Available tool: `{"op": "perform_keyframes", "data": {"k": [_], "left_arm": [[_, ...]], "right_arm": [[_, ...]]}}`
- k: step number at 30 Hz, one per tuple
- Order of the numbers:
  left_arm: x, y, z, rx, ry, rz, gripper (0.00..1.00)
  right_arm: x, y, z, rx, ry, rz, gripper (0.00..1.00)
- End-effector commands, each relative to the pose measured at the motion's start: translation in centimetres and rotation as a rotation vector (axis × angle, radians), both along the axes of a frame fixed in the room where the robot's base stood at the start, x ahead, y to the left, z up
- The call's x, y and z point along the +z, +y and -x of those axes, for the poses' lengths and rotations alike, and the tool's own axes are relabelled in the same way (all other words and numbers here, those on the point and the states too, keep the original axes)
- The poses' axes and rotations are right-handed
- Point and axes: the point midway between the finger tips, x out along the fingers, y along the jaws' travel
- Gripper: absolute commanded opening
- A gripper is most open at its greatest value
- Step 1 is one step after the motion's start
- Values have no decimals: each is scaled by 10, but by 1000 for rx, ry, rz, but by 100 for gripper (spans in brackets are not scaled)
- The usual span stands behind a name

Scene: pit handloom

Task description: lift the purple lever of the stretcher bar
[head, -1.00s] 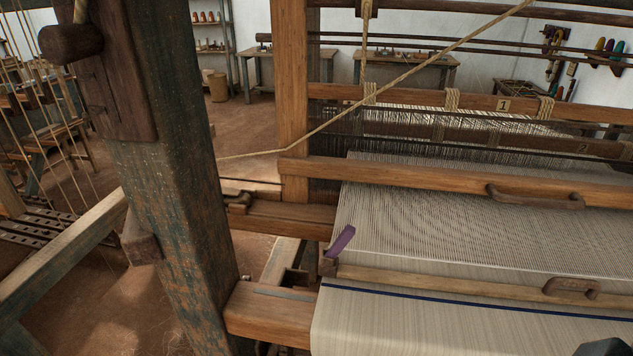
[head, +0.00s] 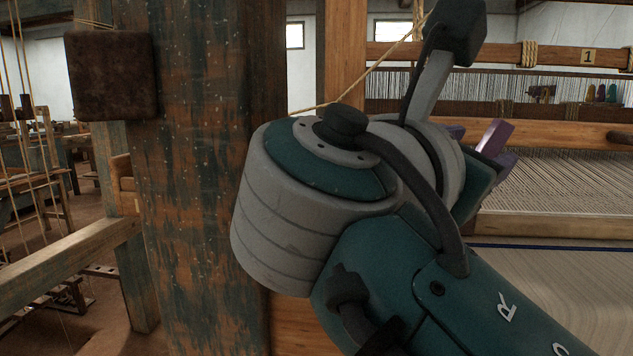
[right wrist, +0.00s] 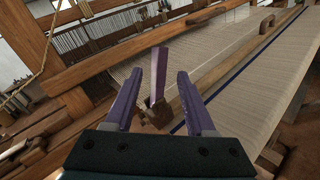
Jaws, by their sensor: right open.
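The purple lever (right wrist: 157,72) stands up from a dark wooden bracket (right wrist: 155,113) at the end of the stretcher bar in the right wrist view. My right gripper (right wrist: 159,76) is open, with one finger on each side of the lever and a gap showing on both sides. I cannot tell the depth of the fingertips along it. In the head view the wooden stretcher bar (head: 560,225) lies across the pale cloth, its left end hidden behind my right arm. Purple parts show beyond my arm there; I cannot tell finger from lever. My left gripper is not in view.
A thick weathered post (head: 195,200) stands just left of my right arm. The cloth (head: 570,275) with its blue stripe spreads to the right. A wooden beam (head: 555,134) crosses behind, with the reed and warp threads beyond.

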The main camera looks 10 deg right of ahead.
Motion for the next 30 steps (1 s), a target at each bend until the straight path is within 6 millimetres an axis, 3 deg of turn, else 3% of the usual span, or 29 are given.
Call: {"op": "perform_keyframes", "data": {"k": [5, 18, 30], "left_arm": [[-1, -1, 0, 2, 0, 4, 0], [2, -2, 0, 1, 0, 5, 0], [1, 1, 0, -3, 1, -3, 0]], "right_arm": [[3, -9, -9, -3, 2, 31, 55], [2, -68, -56, -3, 3, 26, 55], [2, -76, -63, -1, 2, 22, 55]]}}
